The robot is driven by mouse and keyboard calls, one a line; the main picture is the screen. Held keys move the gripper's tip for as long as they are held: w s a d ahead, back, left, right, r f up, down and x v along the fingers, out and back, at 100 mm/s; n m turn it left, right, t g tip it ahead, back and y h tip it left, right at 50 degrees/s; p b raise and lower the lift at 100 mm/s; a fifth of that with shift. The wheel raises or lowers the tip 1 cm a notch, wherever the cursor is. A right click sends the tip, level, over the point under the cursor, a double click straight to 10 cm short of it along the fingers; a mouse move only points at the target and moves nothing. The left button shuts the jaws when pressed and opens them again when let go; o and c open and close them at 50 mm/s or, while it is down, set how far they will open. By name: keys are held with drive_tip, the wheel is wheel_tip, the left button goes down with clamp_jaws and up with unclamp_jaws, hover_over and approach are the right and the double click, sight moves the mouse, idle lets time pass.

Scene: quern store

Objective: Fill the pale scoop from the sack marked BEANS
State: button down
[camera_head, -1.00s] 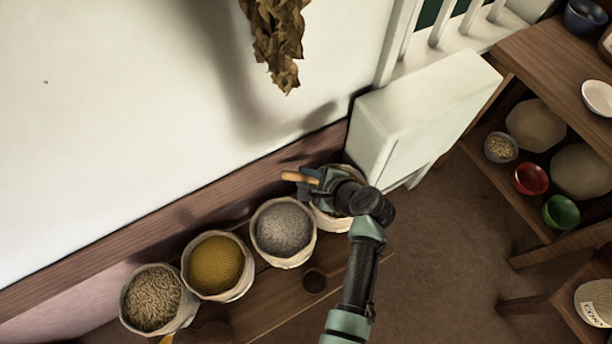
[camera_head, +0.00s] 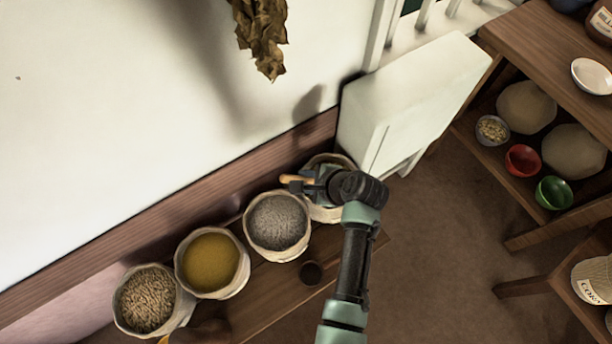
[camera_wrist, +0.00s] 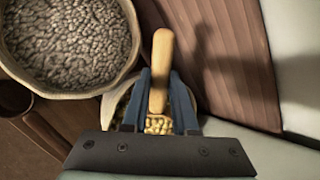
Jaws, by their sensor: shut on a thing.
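My gripper (camera_head: 312,184) is shut on a light wooden handle (camera_wrist: 162,62), which also shows in the head view (camera_head: 291,179). It looks like a scoop's handle; its bowl is hidden behind my gripper. My gripper is over the rightmost sack (camera_head: 332,214), whose mouth is mostly covered by it. In the wrist view, yellow beans or grains (camera_wrist: 158,125) show between my fingers, near a pale sack rim (camera_wrist: 113,105). I cannot tell whether they lie in the scoop or in the sack. No BEANS label is readable.
Left of it stand a grey-filled sack (camera_head: 277,222), a yellow-filled sack (camera_head: 212,262) and a tan-filled sack (camera_head: 146,300). The wall and a white cabinet-like block (camera_head: 415,100) are close by. A small dark round object (camera_head: 311,273) is on the bench. Shelves with bowls are at right.

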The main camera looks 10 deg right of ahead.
drive_tip(key=shift+w+a+r+g+h+p, duration=0.2)
drive_tip(key=shift+w+r+g+h+p, duration=0.15)
drive_tip(key=shift+g+p, duration=0.45)
drive_tip(key=shift+w+a+g+h+p, duration=0.3)
drive_tip(key=shift+w+g+h+p, duration=0.35)
drive_tip(key=shift+p, duration=0.45)
drive_tip(key=shift+w+a+r+g+h+p, duration=0.1)
drive_tip(key=shift+r+g+h+p, duration=0.4)
drive_tip(key=shift+r+g+p, duration=0.55)
drive_tip(key=shift+w+a+r+g+h+p, duration=0.1)
drive_tip(key=shift+r+g+h+p, duration=0.6)
drive_tip(key=shift+r, duration=0.6)
drive_tip(key=shift+s, duration=0.1)
